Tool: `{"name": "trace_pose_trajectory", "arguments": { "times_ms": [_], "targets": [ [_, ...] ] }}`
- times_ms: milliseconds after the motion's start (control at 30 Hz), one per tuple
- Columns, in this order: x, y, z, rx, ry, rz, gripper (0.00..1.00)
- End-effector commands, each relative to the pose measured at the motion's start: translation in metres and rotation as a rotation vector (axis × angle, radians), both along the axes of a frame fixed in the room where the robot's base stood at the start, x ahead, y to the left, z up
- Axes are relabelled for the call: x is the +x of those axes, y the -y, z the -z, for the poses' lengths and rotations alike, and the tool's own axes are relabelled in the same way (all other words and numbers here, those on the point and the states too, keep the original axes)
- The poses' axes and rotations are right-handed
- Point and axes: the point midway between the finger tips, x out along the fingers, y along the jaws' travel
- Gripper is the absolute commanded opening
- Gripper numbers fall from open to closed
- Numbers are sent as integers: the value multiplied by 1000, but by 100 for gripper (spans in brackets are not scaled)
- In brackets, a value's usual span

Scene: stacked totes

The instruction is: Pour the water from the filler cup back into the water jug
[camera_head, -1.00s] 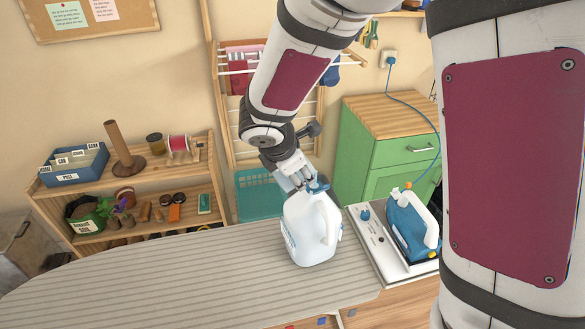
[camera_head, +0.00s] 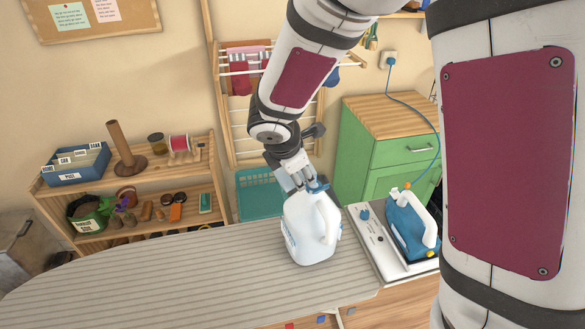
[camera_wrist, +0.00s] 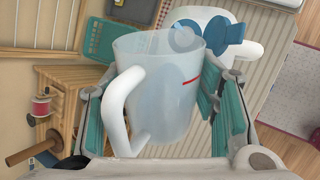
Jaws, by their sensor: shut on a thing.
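The filler cup (camera_wrist: 165,85) is a clear, slightly frosted cup with a white handle and a red mark. My gripper (camera_wrist: 150,100) is shut on it, with teal finger pads on either side. The cup's rim overlaps the jug's mouth in the wrist view; I cannot tell whether they touch. The water level is unclear. The white water jug (camera_head: 305,235) stands upright on the striped ironing board, and its blue collar also shows in the wrist view (camera_wrist: 226,32). In the head view my gripper (camera_head: 306,182) is right above the jug's mouth, and the cup is mostly hidden.
A blue iron (camera_head: 408,228) rests on a white stand (camera_head: 375,245) just right of the jug. A green cabinet (camera_head: 380,150) stands behind it. A teal basket (camera_head: 258,197) and wooden shelf (camera_head: 175,185) are behind the board (camera_head: 180,275). The board's left part is clear.

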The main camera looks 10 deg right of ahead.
Motion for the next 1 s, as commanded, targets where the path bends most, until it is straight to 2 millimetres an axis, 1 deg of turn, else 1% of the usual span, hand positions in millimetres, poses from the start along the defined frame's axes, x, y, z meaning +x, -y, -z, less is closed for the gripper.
{"name": "trace_pose_trajectory", "arguments": {
  "times_ms": [367, 1000],
  "targets": [
    [0, 0, 0, 4, 0, 1, 18],
    [1, 2, 2, 60, -10, 1, 18]
  ]
}}
